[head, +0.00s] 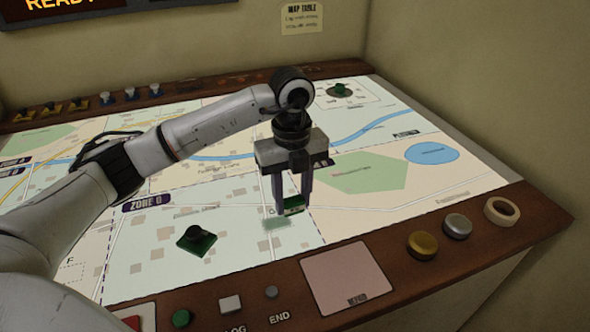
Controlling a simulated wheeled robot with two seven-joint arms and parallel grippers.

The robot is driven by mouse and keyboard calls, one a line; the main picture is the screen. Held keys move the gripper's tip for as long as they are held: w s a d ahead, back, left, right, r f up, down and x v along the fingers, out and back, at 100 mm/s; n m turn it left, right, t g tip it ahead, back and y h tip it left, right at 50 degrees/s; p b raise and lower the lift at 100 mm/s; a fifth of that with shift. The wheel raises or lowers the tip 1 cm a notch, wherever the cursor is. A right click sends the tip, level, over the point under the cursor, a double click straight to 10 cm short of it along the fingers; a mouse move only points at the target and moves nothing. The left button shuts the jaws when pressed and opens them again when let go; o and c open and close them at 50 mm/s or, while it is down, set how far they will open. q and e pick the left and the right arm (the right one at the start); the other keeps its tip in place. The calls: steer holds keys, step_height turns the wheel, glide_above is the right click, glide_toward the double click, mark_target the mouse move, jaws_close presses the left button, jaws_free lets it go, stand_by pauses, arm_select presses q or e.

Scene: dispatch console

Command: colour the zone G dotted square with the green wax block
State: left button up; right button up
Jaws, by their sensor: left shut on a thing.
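My left gripper (293,201) is over the front middle of the lit map table. It is shut on a small dark green block (291,208), which is low over the map; I cannot tell whether it touches. A faint green patch (277,223) shows on the map just below and left of the block. The dotted outline around it is too small to make out. The zone label (148,203) is left of the gripper, and its last letter looks like G. My right gripper is not in view.
A green base with a black knob (196,240) stands on the map, left of the gripper. Another green piece (341,91) stands at the back. The wooden front rim holds buttons, a pinkish pad (346,279), gold and silver discs and a tape roll (502,211).

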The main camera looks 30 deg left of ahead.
arm_select(q)
step_height(320, 180, up, 2)
steer(key=shift+s+p, duration=0.15)
steer(key=shift+p, duration=0.4)
steer(key=shift+r+p, duration=0.6)
steer(key=shift+r, duration=0.15)
steer(key=shift+r+p, duration=0.5)
steer(key=shift+r, duration=0.6)
steer(key=shift+f, duration=0.1)
